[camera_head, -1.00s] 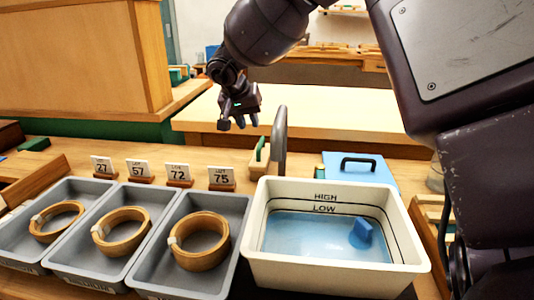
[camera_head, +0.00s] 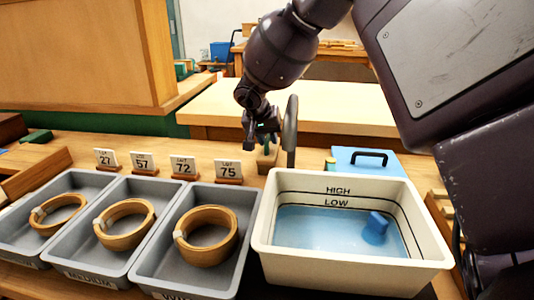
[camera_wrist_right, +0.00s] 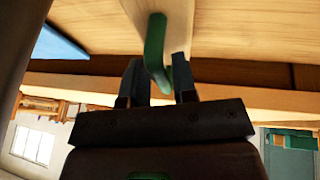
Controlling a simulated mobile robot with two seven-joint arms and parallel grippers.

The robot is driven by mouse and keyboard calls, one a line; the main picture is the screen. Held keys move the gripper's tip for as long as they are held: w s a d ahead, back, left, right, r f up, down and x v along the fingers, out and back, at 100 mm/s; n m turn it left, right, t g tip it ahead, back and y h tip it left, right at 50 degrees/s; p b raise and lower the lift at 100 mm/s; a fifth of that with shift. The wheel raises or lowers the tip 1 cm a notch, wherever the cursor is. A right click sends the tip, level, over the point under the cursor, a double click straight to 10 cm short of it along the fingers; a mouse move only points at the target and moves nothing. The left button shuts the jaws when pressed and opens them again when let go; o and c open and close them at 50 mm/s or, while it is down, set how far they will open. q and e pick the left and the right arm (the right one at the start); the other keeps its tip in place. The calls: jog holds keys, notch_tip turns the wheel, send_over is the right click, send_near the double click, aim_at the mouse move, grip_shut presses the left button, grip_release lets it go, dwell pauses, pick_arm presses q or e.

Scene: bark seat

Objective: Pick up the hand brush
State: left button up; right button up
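The hand brush (camera_head: 266,161) is on the bench behind the white tub, a pale wooden block with a green handle. My right gripper (camera_head: 262,142) is just above it in the head view and hides most of the handle. In the right wrist view the green handle (camera_wrist_right: 155,45) lies between the two dark fingers of the right gripper (camera_wrist_right: 158,72), which are apart with gaps beside the handle. The right gripper is open. I cannot tell how deep the handle sits between the fingers. My left gripper is not in view.
A grey curved post (camera_head: 290,130) stands close right of the brush. The white tub (camera_head: 350,275) holds blue water and a blue block (camera_head: 375,228). A blue box (camera_head: 395,165) with a black handle is behind it. Grey trays (camera_head: 140,270) with wooden rings and number cards stand left.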

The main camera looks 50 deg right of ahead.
jog(key=shift+d+f, duration=0.15)
jog(key=shift+f, duration=0.15)
grip_shut()
jog(key=shift+r, duration=0.1)
notch_tip(320, 180, up, 20)
jog(key=p, duration=0.3)
jog(key=shift+p, duration=0.3)
